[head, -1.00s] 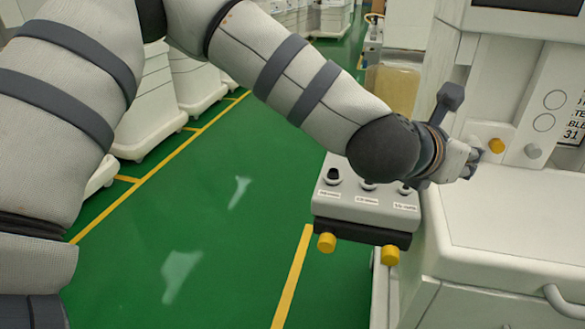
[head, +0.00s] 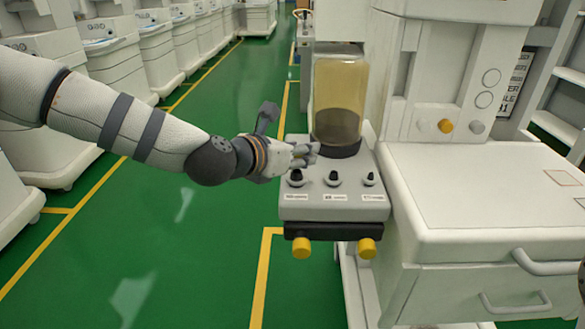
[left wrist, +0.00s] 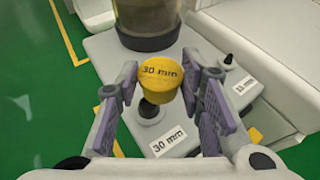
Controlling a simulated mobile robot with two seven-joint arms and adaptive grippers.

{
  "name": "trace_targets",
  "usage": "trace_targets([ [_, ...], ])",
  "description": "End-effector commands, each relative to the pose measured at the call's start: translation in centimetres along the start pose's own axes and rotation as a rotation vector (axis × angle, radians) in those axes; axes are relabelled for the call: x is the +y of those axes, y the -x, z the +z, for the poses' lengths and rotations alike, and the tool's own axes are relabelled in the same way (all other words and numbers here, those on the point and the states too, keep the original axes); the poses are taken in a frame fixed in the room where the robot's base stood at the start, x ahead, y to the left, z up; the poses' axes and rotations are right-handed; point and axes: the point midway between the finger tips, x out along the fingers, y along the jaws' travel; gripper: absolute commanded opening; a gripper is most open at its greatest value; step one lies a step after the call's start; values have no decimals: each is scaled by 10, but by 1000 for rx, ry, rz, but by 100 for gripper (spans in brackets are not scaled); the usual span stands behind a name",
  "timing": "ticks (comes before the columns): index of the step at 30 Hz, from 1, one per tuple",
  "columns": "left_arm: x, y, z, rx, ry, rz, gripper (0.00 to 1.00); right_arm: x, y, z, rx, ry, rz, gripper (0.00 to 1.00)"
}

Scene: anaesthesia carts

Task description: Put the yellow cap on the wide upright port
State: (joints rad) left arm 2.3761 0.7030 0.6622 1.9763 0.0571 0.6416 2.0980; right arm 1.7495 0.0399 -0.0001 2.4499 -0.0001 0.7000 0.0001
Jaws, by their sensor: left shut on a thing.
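The cap sits between the two finger pads in the left wrist view. In the head view the gripper is over the rear of the grey port block (head: 334,207), in front of the canister. The block carries three dark upright ports: left (head: 296,178), middle (head: 333,178) and right (head: 370,179). In the left wrist view a port (left wrist: 149,109) with a "30 mm" label shows below and partly behind the cap. The gap between them is hard to judge. My right gripper is not in view.
A canister with an amber upper part (head: 341,85) stands behind the ports. A white cart (head: 480,195) stands close on the right. Green floor is clear on the left.

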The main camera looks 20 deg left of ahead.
Motion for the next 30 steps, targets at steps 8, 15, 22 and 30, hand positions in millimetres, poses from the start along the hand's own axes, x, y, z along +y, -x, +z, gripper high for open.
trace_targets([
  [8,16,-19,-41,7,1,-2,20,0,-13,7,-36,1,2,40],
  [15,16,-20,-43,-4,-1,-1,20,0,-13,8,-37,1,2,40],
  [22,15,-23,-49,-1,2,-2,20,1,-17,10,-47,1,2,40],
  [30,15,-22,-47,-3,0,-1,55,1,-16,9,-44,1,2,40],
])
